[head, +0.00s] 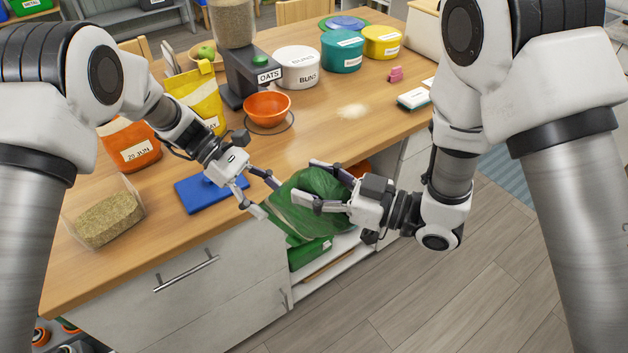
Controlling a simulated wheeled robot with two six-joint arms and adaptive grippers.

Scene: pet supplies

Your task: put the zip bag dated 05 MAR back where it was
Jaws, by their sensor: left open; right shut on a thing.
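My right gripper (304,181) is shut on a green zip bag (305,212) at the front edge of the counter (185,262). No date can be read on this bag. My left gripper (268,198) is open and empty, just left of the green bag. Below, another green item with a white label (309,252) sits in an open space under the counter; I cannot tell whether it is separate. An orange bag labelled 20 JUN (135,155) and a yellow bag (204,98), its label partly hidden, stand at the left of the counter.
A blue mat (188,197) and a clear box of pellets (108,220) lie at the front left. An orange bowl (267,108) sits below the OATS dispenser (236,70). White (297,68), teal (342,52) and yellow (382,42) tubs stand behind. The counter's middle right is mostly clear.

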